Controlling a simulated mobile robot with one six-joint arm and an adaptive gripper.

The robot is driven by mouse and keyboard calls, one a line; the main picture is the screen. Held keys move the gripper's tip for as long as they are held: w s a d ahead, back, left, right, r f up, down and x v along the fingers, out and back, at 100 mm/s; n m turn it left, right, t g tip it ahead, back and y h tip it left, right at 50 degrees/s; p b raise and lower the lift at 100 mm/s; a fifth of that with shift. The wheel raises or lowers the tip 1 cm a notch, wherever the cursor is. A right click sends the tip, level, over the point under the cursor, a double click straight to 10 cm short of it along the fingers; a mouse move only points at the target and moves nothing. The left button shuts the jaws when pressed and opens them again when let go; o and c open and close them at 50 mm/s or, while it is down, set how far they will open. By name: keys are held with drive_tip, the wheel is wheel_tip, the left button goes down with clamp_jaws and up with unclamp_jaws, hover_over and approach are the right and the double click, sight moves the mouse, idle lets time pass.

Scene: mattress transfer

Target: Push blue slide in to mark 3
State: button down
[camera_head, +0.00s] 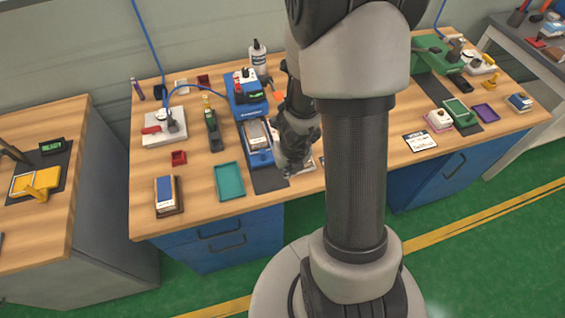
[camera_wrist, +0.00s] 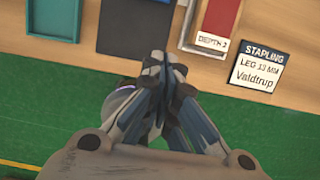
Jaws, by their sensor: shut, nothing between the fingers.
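The blue slide (camera_head: 258,158) sits at the front of a blue stapling machine (camera_head: 248,112) on the middle bench in the head view. A pale framed pad lies on top of it. My gripper (camera_head: 287,171) is low over the bench's front edge, just right of and in front of the slide. In the wrist view my gripper (camera_wrist: 165,66) is shut and empty, its tips near the table edge beside a dark mat (camera_wrist: 137,27). The slide is not clearly seen there. Mark 3 cannot be read in either view.
A teal tray (camera_head: 229,182) lies left of the mat. A grey-framed red piece (camera_wrist: 219,18) labelled DEPTH 2 and a STAPLING card (camera_wrist: 257,66) lie to the right in the wrist view. A blue hose (camera_head: 148,45) and a green tool (camera_head: 213,130) stand left of the machine.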

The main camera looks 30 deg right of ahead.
sight(281, 171)
drive_tip(key=b+x, duration=0.5)
drive_tip(key=x, duration=0.3)
drive_tip(key=shift+a+b, duration=0.1)
drive_tip(key=shift+b, duration=0.3)
drive_tip(key=w+p, duration=0.3)
drive_tip(key=shift+d+r, duration=0.35)
drive_tip(key=shift+d, duration=0.05)
drive_tip(key=shift+w+d+f+p, duration=0.15)
drive_tip(key=shift+w+p, duration=0.25)
drive_tip(key=shift+w, duration=0.05)
